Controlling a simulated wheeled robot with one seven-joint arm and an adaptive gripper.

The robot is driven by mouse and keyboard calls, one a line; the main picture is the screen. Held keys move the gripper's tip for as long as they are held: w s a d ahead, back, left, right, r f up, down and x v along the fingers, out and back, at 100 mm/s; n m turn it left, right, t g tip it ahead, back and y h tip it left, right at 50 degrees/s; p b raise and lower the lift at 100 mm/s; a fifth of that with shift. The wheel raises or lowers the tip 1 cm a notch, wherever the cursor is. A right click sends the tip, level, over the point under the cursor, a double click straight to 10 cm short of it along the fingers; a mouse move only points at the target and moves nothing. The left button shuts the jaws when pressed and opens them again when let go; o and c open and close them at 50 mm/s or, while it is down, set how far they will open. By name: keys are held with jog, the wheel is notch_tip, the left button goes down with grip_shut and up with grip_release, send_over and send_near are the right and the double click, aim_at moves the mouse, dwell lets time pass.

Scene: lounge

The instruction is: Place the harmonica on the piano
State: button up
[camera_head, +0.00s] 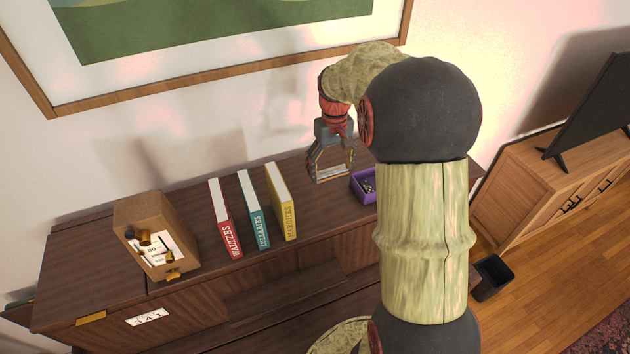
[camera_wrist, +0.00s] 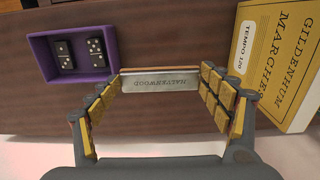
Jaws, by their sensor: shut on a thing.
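The harmonica (camera_wrist: 160,82) is a silver bar with engraved lettering. My gripper (camera_wrist: 160,88) is shut on it, with one finger pad at each end. In the head view my gripper (camera_head: 331,169) is over the back part of the dark brown piano top (camera_head: 90,250), between the yellow book and the purple tray. The harmonica shows there as a pale bar (camera_head: 331,172) at the fingertips. It is level and at or just above the wood; I cannot tell whether it touches. The piano top also fills much of the wrist view (camera_wrist: 185,30).
A purple tray (camera_head: 359,197) with dominoes stands close to the right of my gripper. Yellow (camera_head: 290,203), teal (camera_head: 256,215) and red (camera_head: 228,225) books stand to its left. A wooden metronome-like box (camera_head: 150,215) is farther left. The wall is close behind.

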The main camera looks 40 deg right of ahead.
notch_tip(320, 180, down, 5)
jog(key=shift+f+p, duration=0.1)
jog(key=shift+p, duration=0.5)
jog(key=shift+f, duration=0.65)
notch_tip(320, 180, down, 3)
jog(key=shift+r+p, duration=0.1)
jog(key=shift+p, duration=0.35)
jog(key=shift+f, duration=0.25)
jog(key=shift+s, duration=0.1)
jog(key=o, duration=1.1)
jog(key=shift+f, duration=0.1)
jog(key=shift+o, duration=0.3)
